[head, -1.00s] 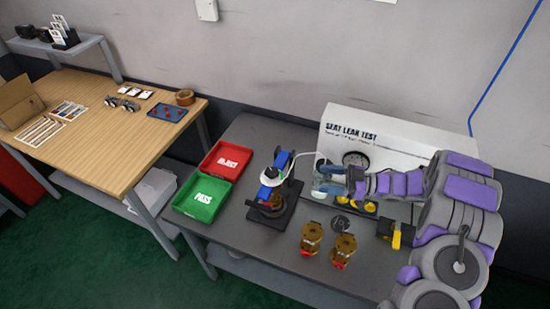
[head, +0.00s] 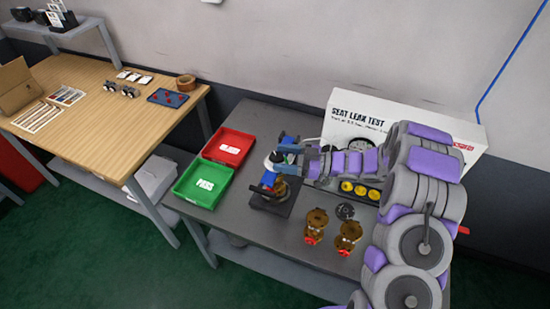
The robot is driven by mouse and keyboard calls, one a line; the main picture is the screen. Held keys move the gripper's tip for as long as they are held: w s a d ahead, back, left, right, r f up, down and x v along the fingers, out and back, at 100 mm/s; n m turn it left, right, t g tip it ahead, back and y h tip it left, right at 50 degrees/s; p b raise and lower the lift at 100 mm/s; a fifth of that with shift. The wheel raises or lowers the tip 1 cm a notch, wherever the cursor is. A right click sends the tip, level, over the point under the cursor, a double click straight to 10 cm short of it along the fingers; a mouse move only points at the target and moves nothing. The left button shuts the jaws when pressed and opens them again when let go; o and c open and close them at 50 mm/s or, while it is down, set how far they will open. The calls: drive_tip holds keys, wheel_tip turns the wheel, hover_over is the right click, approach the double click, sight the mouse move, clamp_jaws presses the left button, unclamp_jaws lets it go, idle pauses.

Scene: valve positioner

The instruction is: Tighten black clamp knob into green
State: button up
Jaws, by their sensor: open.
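A clamp fixture with a blue body (head: 269,178) stands on a dark base plate (head: 268,206) on the grey bench, with a brown-bronze part (head: 280,187) in it. My gripper (head: 283,153) is open at the top of this fixture, its fingers over the blue upper part. The black clamp knob and any green mark are too small or hidden behind my gripper to tell. Whether the fingers touch the fixture cannot be told.
A red tray (head: 228,146) and a green PASS tray (head: 203,184) lie left of the fixture. Two bronze valves (head: 316,225) (head: 348,237) and a dark round part (head: 345,211) stand in front. The white SEAT LEAK TEST box (head: 360,115) is behind my arm.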

sight(276, 157)
drive_tip(key=shift+w+a, duration=0.15)
drive_tip(key=shift+a, duration=0.85)
drive_tip(key=shift+a, duration=0.25)
drive_tip(key=shift+c, duration=0.2)
drive_tip(key=c, duration=0.9)
